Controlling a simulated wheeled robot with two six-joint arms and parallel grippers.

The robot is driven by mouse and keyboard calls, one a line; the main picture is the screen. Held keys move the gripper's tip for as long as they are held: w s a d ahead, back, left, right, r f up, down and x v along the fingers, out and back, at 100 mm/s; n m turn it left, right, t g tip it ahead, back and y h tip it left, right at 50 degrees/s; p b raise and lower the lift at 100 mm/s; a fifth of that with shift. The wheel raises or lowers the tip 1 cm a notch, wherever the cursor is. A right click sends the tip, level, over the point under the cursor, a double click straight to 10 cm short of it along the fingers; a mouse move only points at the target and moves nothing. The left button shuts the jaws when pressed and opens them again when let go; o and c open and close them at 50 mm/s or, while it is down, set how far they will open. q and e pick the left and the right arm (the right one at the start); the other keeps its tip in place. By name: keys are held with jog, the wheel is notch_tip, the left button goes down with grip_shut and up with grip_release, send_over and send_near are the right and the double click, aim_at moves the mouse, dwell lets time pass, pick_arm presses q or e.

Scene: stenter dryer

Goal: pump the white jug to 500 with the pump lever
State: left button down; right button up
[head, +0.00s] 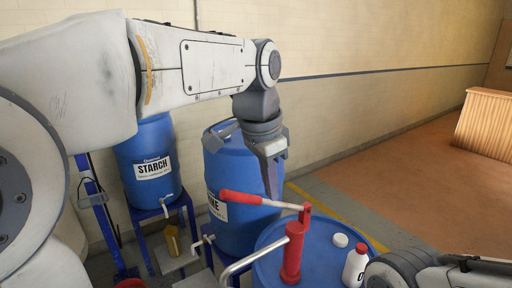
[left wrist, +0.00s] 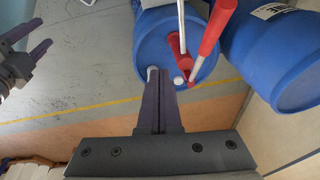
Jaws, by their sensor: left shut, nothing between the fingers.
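The red hand pump (head: 292,250) stands on a blue drum (head: 325,262). Its pale lever rod ends in a red grip (head: 240,198), raised to the left; the grip also shows in the left wrist view (left wrist: 216,27). A curved metal spout (head: 243,264) runs down left and leaves the frame. My left gripper (head: 277,188) is shut and empty, pointing down close by the lever; I cannot tell if it touches. A white bottle with a red cap (head: 355,266) stands on the drum. No other white jug shows. My right gripper (left wrist: 33,46) is open and apart.
A blue starch drum (head: 147,155) and another blue drum (head: 238,170) with taps stand on stands behind, near the wall. A white disc (head: 340,240) lies on the pump drum. The floor to the right is clear up to a slatted wooden block (head: 488,122).

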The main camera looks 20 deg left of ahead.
pick_arm(q)
jog(key=w+d+r+p+v, duration=0.1)
jog(key=w+p+v, duration=0.1)
jog(key=v, duration=0.8)
send_over(244, 195)
jog(key=s+d, duration=0.1)
jog(key=s, duration=0.1)
jog(key=shift+w+d+f+t+y, duration=0.2)
jog(key=shift+f+t+y, duration=0.1)
jog(key=shift+f+t, duration=0.15)
pick_arm(e)
notch_tip(244, 195, up, 4)
jog(key=shift+f, duration=0.1)
pick_arm(q)
jog(key=shift+f, duration=0.1)
jog(key=x, duration=0.4)
jog(key=s+a+p+x, duration=0.1)
jog(key=x, duration=0.2)
jog(key=p+x, duration=0.1)
jog(key=x, duration=0.3)
jog(key=shift+s+a+f, duration=0.15)
jog(key=shift+s+f, duration=0.05)
jog(key=shift+f, duration=0.35)
jog(key=shift+s+a+f+p, duration=0.1)
jog(key=shift+a+f+p, duration=0.2)
jog(key=shift+f, duration=0.25)
pick_arm(e)
notch_tip(244, 195, up, 3)
jog(key=shift+f, duration=0.15)
